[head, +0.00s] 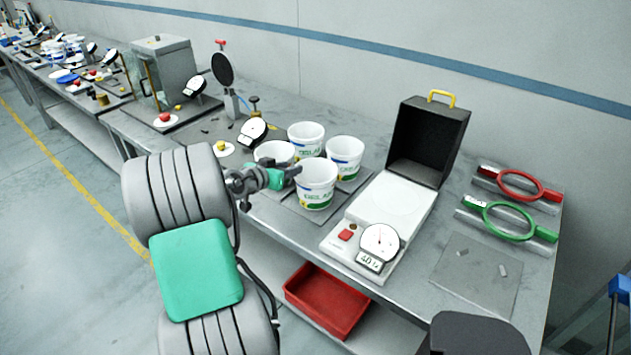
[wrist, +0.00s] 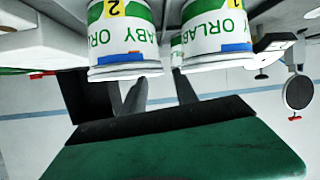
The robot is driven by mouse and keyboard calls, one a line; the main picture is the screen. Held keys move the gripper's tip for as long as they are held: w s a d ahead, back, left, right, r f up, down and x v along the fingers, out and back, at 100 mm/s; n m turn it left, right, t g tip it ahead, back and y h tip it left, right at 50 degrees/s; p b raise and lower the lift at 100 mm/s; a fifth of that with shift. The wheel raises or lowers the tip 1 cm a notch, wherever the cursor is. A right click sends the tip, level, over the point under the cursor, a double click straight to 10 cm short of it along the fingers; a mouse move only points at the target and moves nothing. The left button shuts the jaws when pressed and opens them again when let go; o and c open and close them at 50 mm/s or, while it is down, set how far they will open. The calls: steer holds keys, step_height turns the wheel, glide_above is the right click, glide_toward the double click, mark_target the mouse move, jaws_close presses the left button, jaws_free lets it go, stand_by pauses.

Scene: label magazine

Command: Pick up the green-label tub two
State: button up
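Several white tubs with green lettering stand close together on the bench. The tub marked 2 (wrist: 122,38) shows at left in the upside-down wrist view; it seems to be the nearest tub (head: 317,186) in the head view. The tub marked 1 (wrist: 215,40) is beside it in the wrist view. My gripper (head: 290,171) is just left of the nearest tub in the head view. In the wrist view its two dark fingers (wrist: 162,88) stand apart with nothing seen between them. Whether they touch a tub I cannot tell.
Other tubs (head: 306,139) (head: 345,157) stand behind. A white scale with a dial (head: 380,242) and an open black case (head: 428,140) are to the right. Red (head: 522,186) and green (head: 508,221) ringed tools lie farther right. A red bin (head: 326,300) is on the lower shelf.

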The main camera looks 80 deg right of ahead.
steer(key=p+x, duration=0.2)
steer(key=x, duration=0.4)
steer(key=shift+w+f, duration=0.1)
steer(key=shift+w, duration=0.05)
steer(key=shift+a, duration=0.1)
steer(key=shift+c, duration=0.5)
jaws_close()
stand_by(0.5)
